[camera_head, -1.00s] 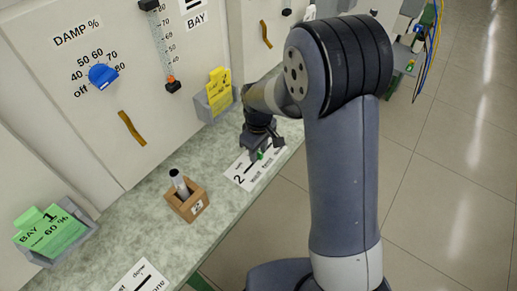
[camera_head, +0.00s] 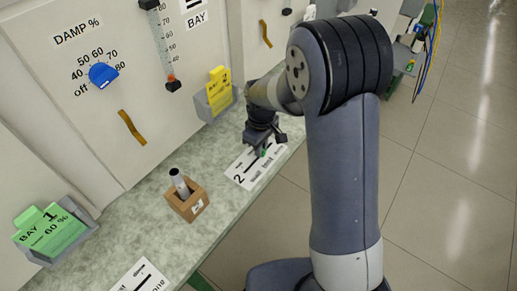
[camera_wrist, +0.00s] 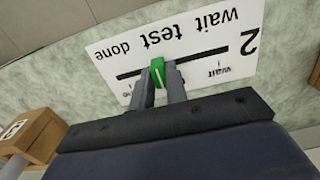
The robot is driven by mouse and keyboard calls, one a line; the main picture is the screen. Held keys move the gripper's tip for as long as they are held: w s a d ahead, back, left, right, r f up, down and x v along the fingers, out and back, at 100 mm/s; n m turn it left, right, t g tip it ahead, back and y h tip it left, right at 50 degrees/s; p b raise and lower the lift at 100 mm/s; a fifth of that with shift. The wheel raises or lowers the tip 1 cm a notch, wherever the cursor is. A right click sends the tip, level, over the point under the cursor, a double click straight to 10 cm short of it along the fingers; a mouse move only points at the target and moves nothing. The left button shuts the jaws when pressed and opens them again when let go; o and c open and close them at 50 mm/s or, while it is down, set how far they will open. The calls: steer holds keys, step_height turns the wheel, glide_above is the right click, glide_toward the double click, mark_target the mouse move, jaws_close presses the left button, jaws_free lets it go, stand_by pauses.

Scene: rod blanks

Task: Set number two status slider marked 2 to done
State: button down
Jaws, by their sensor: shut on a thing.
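The white status plate marked 2 (camera_wrist: 110,60) lies on the bench top and also shows in the head view (camera_head: 240,171), partly behind my gripper. In the wrist view it is upside down, with "2" at the right and the words wait, test, done running leftward along a dark slot. The green slider knob (camera_wrist: 158,75) stands in the slot, about level with "test". My gripper (camera_wrist: 159,69) has its two fingers shut on the knob, one on each side. In the head view my gripper (camera_head: 262,151) is low over the plate.
A wooden block with a grey rod (camera_head: 186,197) stands left of the plate. A yellow card in a holder (camera_head: 219,92) is on the wall behind. Another label plate (camera_head: 142,277) lies at the front left. A green card (camera_head: 50,232) stands at the far left.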

mark_target(271, 143)
steer(key=w+d, duration=0.1)
steer(key=w, duration=0.1)
steer(key=w+d, duration=0.2)
steer(key=shift+d+r, duration=0.1)
steer(key=c, duration=1.5)
jaws_free()
steer(key=shift+w+d, duration=0.1)
steer(key=shift+w, duration=0.05)
steer(key=shift+o, duration=0.5)
step_height(271, 143, up, 11)
steer(key=b, duration=0.1)
steer(key=shift+f, duration=0.25)
